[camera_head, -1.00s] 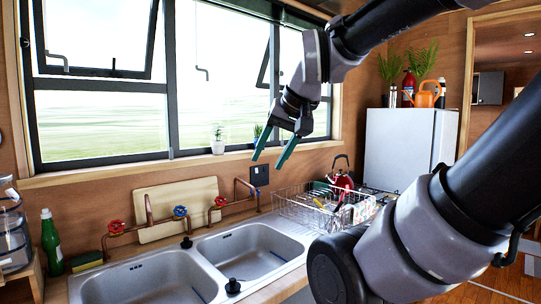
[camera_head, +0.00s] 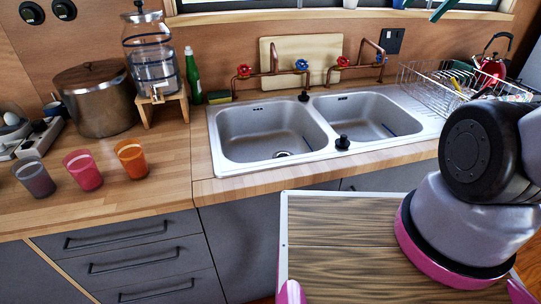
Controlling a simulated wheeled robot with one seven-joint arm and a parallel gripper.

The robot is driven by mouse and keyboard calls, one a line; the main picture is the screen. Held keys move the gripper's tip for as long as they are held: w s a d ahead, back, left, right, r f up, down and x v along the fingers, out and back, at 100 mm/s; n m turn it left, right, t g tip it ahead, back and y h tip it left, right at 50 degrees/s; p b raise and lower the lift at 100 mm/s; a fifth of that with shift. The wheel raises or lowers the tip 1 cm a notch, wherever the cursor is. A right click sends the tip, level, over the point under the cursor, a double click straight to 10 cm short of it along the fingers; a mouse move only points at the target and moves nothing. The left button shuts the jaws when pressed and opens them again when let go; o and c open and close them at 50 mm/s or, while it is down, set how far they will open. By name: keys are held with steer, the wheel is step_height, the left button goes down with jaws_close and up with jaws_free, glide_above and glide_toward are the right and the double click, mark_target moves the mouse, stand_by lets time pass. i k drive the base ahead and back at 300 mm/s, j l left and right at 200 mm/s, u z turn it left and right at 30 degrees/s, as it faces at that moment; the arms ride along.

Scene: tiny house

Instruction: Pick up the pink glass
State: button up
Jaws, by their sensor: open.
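The pink glass (camera_head: 83,171) stands upright on the wooden counter at the left. It is between a grey-purple glass (camera_head: 33,178) on its left and an orange glass (camera_head: 131,159) on its right, with small gaps. My gripper (camera_head: 423,5) shows only as teal fingertips at the top edge, right of the middle. Its fingers are apart, and nothing shows between them. It is far to the right of the pink glass and high above the counter. The rest of the gripper is out of the picture.
A large pot (camera_head: 97,100) and a water dispenser (camera_head: 152,60) on a wooden stand are behind the glasses. A double sink (camera_head: 318,130) and a dish rack (camera_head: 455,90) lie to the right. Drawers (camera_head: 130,262) are below the counter. Bare counter lies right of the orange glass.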

mark_target(80, 165)
steer(key=u, duration=2)
steer(key=l+z, duration=0.15)
steer(key=z, duration=1.25)
steer(key=u, duration=1.45)
steer(key=j+z, duration=0.1)
steer(key=j, duration=0.5)
